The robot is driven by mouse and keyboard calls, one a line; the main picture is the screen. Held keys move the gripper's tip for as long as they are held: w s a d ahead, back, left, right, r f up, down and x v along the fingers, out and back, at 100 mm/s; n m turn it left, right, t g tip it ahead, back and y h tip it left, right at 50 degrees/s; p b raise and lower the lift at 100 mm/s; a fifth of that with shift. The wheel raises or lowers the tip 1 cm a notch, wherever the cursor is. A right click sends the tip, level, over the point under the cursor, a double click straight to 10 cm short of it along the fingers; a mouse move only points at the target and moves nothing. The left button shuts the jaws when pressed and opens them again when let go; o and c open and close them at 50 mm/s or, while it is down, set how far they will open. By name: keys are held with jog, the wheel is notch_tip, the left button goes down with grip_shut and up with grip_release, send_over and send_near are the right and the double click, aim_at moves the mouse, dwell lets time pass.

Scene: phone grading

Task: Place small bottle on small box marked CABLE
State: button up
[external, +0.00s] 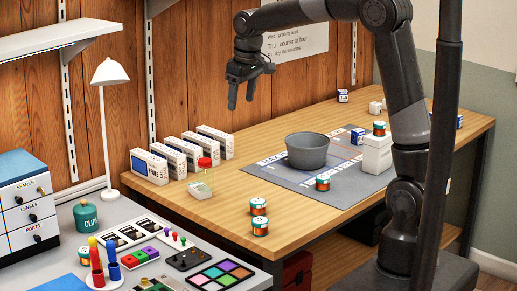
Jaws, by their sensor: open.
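I cannot read CABLE on any box. Small blue-and-white boxes stand at the table's back (343,96), at the mat's far edge (357,136) and at the right (459,121). My gripper (241,103) is open and empty, pointing down in the air above the back left of the table, higher than the bottle and apart from everything.
A grey bowl (307,151) sits on the mat (277,177). Copper-coloured jars stand on the mat (323,182), near the front edge (260,226) and on a white container (377,155). Several upright boxes (150,167) line the back left. A lamp (107,130) stands beyond.

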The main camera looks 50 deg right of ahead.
jog(key=s+d+r+m+t, duration=0.15)
jog(key=s+r, duration=0.25)
jog(key=s, duration=1.1)
jog(key=s+f+t, duration=0.2)
jog(key=s+f, duration=0.2)
jog(key=s, duration=1)
jog(key=shift+s+d, duration=0.4)
jog(key=shift+o, duration=0.5)
jog(key=shift+r+m, duration=0.1)
jog(key=shift+m, duration=0.15)
